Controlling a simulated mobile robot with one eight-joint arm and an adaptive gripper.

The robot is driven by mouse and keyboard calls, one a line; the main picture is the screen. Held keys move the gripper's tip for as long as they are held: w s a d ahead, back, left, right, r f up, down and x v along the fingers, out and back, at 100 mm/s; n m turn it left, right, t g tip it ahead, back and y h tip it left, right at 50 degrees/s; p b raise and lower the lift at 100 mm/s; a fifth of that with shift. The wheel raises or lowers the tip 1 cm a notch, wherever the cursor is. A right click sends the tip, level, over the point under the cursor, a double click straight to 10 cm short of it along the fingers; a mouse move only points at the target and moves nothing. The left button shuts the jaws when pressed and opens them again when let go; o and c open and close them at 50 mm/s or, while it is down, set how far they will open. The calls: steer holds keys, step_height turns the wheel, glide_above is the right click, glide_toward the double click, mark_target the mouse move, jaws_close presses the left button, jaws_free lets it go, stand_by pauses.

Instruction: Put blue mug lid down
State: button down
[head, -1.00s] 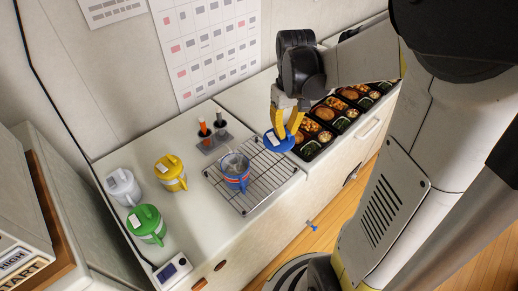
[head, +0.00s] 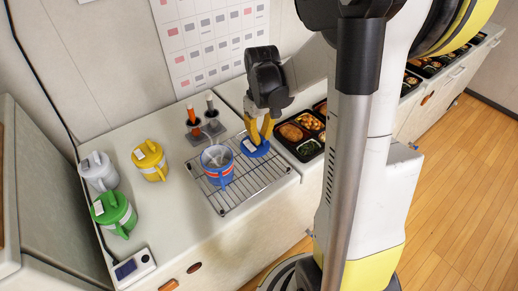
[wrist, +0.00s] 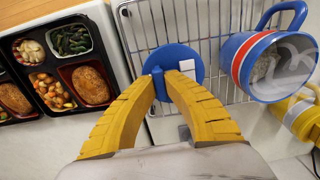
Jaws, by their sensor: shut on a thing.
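My gripper (head: 260,132) is shut on the blue mug lid (head: 254,150), a flat blue disc with a small white label. In the wrist view the lid (wrist: 184,60) is pinched by its raised tab between the yellow fingers of my gripper (wrist: 167,84). The lid is over the right part of the wire rack (head: 236,199). I cannot tell whether it touches the wires. The blue mug (head: 217,170), with a red and white band, stands open on the rack to the left of the lid. The mug also shows in the wrist view (wrist: 245,62).
Lidded white (head: 99,175), yellow (head: 152,165) and green (head: 117,217) mugs stand left on the counter. A holder (head: 208,128) with upright handles is behind the rack. Bento trays (head: 298,143) lie to the right. A small display device (head: 131,266) sits at the front left.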

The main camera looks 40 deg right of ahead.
mark_target(259, 146)
steer(key=shift+w+a+f, duration=0.15)
steer(key=shift+f, duration=0.1)
steer(key=shift+f+b, duration=0.85)
steer(key=shift+f, duration=1)
steer(key=shift+f, duration=0.25)
steer(key=c, duration=1.6)
jaws_free()
steer(key=shift+r, duration=0.1)
